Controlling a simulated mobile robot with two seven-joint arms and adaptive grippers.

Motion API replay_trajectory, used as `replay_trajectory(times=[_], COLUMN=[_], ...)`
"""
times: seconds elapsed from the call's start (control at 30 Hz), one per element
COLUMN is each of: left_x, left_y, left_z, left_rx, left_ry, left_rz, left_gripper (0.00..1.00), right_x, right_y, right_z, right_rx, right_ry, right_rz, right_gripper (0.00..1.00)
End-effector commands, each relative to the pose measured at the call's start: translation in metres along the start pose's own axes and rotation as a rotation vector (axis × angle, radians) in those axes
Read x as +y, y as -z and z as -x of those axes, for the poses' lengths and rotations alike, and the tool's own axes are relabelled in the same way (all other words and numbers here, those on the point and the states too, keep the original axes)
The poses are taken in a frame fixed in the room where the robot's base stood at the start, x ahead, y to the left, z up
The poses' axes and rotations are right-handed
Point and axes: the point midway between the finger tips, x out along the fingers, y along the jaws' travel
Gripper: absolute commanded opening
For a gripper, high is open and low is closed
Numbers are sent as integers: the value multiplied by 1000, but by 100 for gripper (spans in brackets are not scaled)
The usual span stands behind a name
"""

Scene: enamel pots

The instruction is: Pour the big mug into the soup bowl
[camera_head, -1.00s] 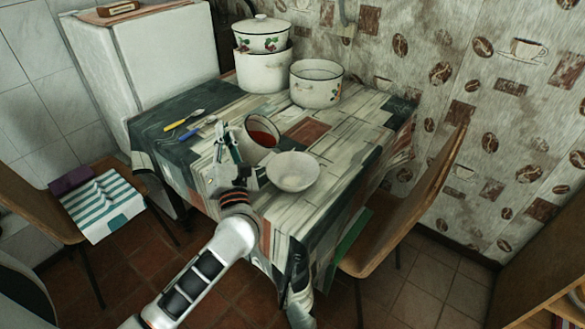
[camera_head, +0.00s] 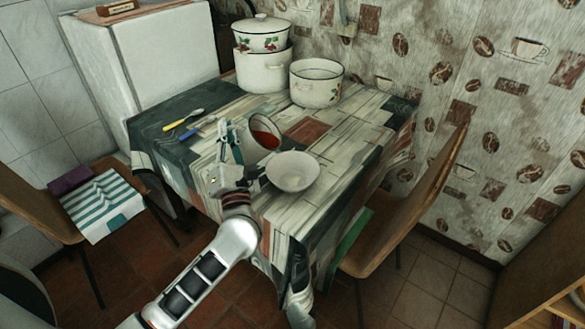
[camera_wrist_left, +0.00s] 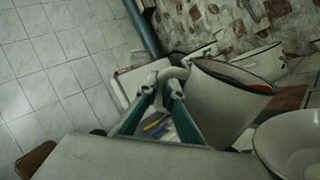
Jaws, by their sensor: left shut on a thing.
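The big mug (camera_head: 258,146) is white with red contents and is tilted to the right toward the soup bowl. In the left wrist view the mug (camera_wrist_left: 222,100) shows its handle between my fingers and a strip of red at its rim. My left gripper (camera_head: 229,140) is shut on the mug's handle; it also shows in the left wrist view (camera_wrist_left: 163,88). The white soup bowl (camera_head: 293,172) stands on the table just right of the gripper; its rim shows at the right of the left wrist view (camera_wrist_left: 292,140). No red shows in the bowl. My right gripper is not in view.
The table (camera_head: 345,150) has a patchwork cloth. A lidded pot (camera_head: 262,38) sits on a larger pot (camera_head: 263,72), beside an open pot (camera_head: 315,85) at the back. A yellow-handled spoon (camera_head: 183,119) and a blue-handled utensil (camera_head: 192,132) lie at left. Chairs flank the table.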

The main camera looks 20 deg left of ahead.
Motion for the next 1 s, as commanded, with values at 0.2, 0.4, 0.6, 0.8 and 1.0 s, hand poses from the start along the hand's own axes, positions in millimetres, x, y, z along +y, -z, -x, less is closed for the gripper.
replay_trajectory(times=[0.2, 0.4, 0.6, 0.8, 1.0], left_x=[1, 0, 0, -1, -2], left_y=[-4, -6, -7, -8, -9], left_z=[-1, 0, 0, 1, 1], left_rx=[-17, -28, -41, -51, -60], left_ry=[-8, -11, -16, -21, -26], left_rz=[-20, -38, -57, -73, -86], left_gripper=[0, 0, 0, 0, 0], right_x=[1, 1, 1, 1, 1], right_y=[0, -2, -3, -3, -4], right_z=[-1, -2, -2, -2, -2], right_rx=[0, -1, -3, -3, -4], right_ry=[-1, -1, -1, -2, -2], right_rz=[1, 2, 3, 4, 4], right_gripper=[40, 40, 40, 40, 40])
